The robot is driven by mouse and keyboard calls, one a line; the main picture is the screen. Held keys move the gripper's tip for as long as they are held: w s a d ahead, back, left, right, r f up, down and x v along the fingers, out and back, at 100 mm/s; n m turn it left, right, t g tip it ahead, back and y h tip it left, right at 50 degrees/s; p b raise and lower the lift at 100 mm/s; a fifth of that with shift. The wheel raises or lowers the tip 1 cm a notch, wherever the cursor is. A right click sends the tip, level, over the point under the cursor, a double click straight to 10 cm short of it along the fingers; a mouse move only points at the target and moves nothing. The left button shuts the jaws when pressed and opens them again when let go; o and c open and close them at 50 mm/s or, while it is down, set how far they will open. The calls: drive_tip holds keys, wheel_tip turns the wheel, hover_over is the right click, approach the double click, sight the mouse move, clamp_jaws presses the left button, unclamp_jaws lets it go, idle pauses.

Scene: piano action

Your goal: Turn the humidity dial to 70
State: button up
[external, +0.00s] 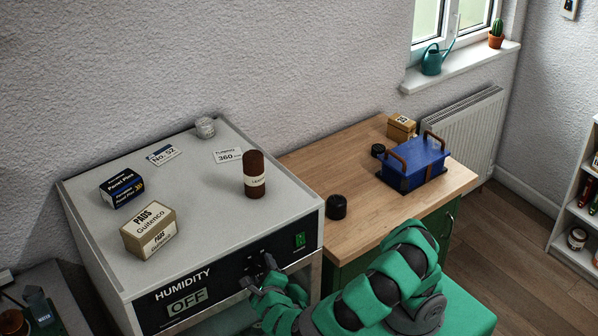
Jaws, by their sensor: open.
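The humidity cabinet (90,210) stands at the left with a black front panel marked HUMIDITY. Its display (187,301) reads OFF. The humidity dial (256,270) is a dark knob to the right of the display, partly hidden by my gripper. My gripper (262,276) is open at the dial, with its fingers near or around the knob; I cannot tell whether they touch it. The dial's scale marks are too small and covered to read. A green switch (299,240) sits on the panel to the right of the dial.
On the cabinet top are a tan box (148,232), a dark blue box (121,188), a brown bottle (254,176) and a small glass jar (205,127). A wooden bench (300,165) to the right holds a blue case (425,160) and a black jar (336,207).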

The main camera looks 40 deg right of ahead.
drive_tip(key=shift+w+d+f, duration=0.1)
drive_tip(key=shift+w+d, duration=0.1)
drive_tip(key=shift+w, duration=0.25)
drive_tip(key=c, duration=1)
